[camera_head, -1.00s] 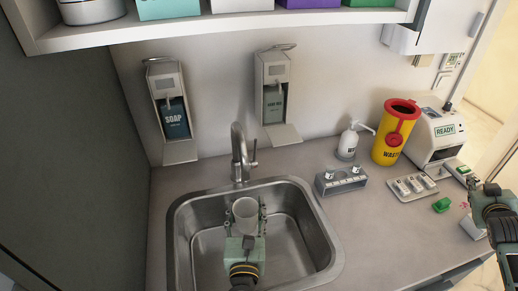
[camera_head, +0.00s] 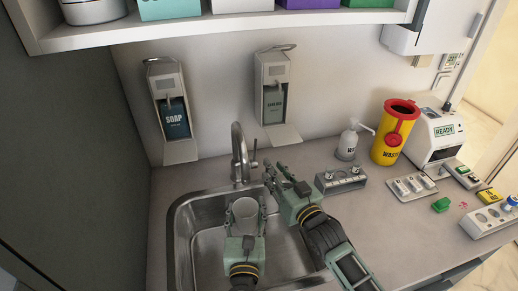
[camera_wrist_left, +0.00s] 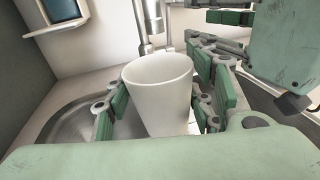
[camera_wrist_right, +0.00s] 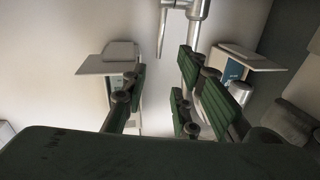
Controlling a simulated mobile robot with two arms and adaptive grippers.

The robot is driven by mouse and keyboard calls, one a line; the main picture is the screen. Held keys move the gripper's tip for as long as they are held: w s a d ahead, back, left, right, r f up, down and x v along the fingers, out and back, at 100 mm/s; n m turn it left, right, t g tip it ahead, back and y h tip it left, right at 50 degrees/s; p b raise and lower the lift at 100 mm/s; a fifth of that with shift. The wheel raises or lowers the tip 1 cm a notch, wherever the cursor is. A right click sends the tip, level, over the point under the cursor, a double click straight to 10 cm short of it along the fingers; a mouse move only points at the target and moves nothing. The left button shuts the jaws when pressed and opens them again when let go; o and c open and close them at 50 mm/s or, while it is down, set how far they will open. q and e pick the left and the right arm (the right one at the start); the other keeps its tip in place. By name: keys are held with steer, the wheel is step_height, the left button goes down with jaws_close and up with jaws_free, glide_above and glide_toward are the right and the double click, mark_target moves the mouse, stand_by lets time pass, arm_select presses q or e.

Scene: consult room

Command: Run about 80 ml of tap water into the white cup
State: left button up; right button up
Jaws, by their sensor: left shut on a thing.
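The white cup (camera_head: 245,214) is upright in the sink area, below the tap's spout. It also shows large in the left wrist view (camera_wrist_left: 158,90). My left gripper (camera_head: 246,205) is shut on the cup, with fingers on both sides of it. The metal tap (camera_head: 238,150) rises behind the sink (camera_head: 180,235), with a lever on its right side (camera_head: 254,156). No water stream shows. The cup's inside floor is hidden in the wrist view. My right gripper (camera_head: 268,178) is open and empty, just right of the tap and in front of its lever. Tap parts (camera_wrist_right: 197,8) show beyond its fingers.
A soap dispenser (camera_head: 173,115) and a second dispenser (camera_head: 273,95) hang on the wall. A shelf (camera_head: 230,27) overhangs the counter.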

mark_target(256, 145)
steer(key=x, duration=1.1)
steer(key=shift+w, duration=0.3)
steer(key=shift+c, duration=0.7)
jaws_close()
